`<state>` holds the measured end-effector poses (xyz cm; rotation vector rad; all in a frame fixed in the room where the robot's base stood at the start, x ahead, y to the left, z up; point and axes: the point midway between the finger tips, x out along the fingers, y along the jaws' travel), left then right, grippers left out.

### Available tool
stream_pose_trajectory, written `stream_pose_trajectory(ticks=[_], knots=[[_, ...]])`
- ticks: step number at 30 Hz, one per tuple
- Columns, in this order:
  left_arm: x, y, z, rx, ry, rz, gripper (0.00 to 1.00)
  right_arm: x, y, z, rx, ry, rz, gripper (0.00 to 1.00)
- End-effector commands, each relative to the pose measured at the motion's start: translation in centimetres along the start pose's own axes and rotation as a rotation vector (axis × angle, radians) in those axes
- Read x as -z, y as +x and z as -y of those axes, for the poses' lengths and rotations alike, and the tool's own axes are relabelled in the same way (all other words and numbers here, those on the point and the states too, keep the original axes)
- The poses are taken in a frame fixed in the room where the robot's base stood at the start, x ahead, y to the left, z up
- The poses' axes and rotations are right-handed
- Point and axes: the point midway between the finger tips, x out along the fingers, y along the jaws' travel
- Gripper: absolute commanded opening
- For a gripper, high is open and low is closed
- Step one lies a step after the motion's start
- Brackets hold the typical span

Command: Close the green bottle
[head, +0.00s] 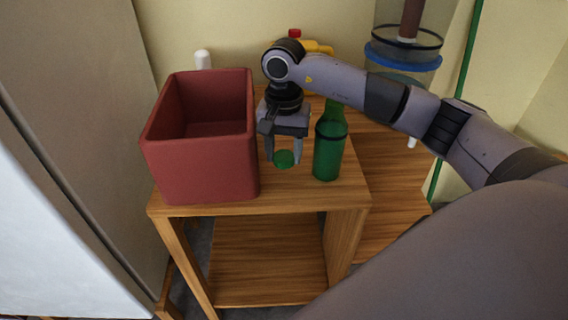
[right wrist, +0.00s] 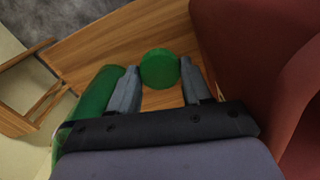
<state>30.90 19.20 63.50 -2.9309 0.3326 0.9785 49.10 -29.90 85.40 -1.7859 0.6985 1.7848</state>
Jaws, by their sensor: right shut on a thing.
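The green bottle (head: 329,150) stands upright on the wooden table, to the right of my right gripper. Its top is partly hidden behind my right arm. A round green cap (head: 285,159) is between the fingertips of my right gripper (head: 284,160). In the right wrist view the cap (right wrist: 160,68) shows between the two fingers of the gripper (right wrist: 161,75), which is shut on it. The bottle (right wrist: 98,100) shows beside the left finger in that view. I cannot tell whether the cap touches the tabletop. My left gripper is not in view.
A red open box (head: 205,165) stands left of the gripper on the wooden table (head: 310,197). A white object (head: 203,59) and a yellow item with a red top (head: 318,47) are behind. A clear container with a blue rim (head: 402,58) stands at the back right.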

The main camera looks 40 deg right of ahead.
Motion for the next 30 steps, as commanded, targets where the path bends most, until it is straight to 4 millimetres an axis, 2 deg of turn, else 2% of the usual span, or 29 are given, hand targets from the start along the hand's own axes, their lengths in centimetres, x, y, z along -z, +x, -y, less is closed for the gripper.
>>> stream_pose_trajectory(ticks=[1, 6, 16, 22, 30], knots=[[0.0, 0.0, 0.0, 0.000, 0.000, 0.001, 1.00, 0.1, -1.3, 0.1, 0.004, 0.001, -0.004, 0.21], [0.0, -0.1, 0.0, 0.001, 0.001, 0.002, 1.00, 0.1, -5.1, 0.1, 0.004, 0.000, -0.004, 0.21], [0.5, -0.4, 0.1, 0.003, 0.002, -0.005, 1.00, 0.0, -12.0, 0.1, 0.001, 0.000, -0.002, 0.21], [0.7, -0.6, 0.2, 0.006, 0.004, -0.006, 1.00, 0.0, -13.6, 0.0, -0.001, 0.001, -0.001, 0.21], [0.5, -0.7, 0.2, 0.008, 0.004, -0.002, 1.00, 0.0, -13.9, 0.0, -0.001, 0.001, 0.001, 0.21]])
